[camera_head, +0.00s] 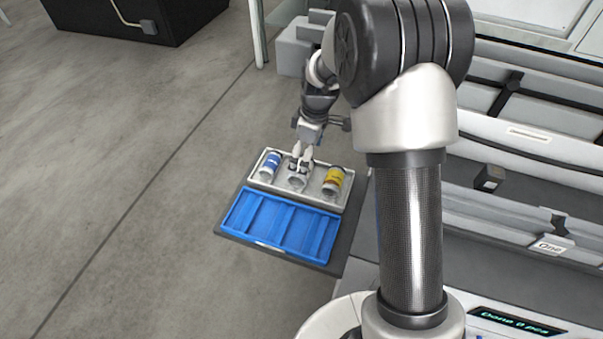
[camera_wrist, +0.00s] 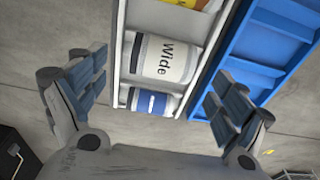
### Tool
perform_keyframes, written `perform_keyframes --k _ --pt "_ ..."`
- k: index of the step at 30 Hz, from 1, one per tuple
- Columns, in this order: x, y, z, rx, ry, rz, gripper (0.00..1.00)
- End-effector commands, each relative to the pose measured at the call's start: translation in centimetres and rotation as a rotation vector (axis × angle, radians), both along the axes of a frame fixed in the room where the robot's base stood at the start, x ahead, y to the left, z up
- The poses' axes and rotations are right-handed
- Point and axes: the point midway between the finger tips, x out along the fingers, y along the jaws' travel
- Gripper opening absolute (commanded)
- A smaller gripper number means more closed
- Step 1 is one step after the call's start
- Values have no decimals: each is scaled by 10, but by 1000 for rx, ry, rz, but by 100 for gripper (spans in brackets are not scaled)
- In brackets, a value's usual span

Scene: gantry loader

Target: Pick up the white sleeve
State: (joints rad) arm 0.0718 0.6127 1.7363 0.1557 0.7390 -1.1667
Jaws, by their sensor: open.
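The white sleeve (camera_head: 298,183) lies in the middle of a light grey tray (camera_head: 318,202) in the head view, partly hidden by my gripper. In the wrist view the white sleeve (camera_wrist: 172,59) shows the dark word "Wide" and has grey ends. My gripper (camera_head: 301,163) points down just over it. In the wrist view my gripper (camera_wrist: 155,92) has its fingers spread wide, with nothing between the pads. The sleeve appears beyond the fingertips; the exact gap cannot be told.
A blue-banded sleeve (camera_head: 270,164) and a yellow sleeve (camera_head: 333,181) flank the white one in the same tray. An empty blue compartment tray (camera_head: 262,243) sits in front, on a dark platform (camera_head: 355,203). Machine housing stands at the right; open floor lies left.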

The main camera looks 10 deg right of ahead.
Motion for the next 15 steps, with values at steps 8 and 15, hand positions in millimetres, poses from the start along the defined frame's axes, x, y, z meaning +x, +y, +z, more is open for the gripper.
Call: perform_keyframes --k 8,15 --pt "0 4 -18 1 1 0 92" --pt "2 11 -53 1 3 -1 92"
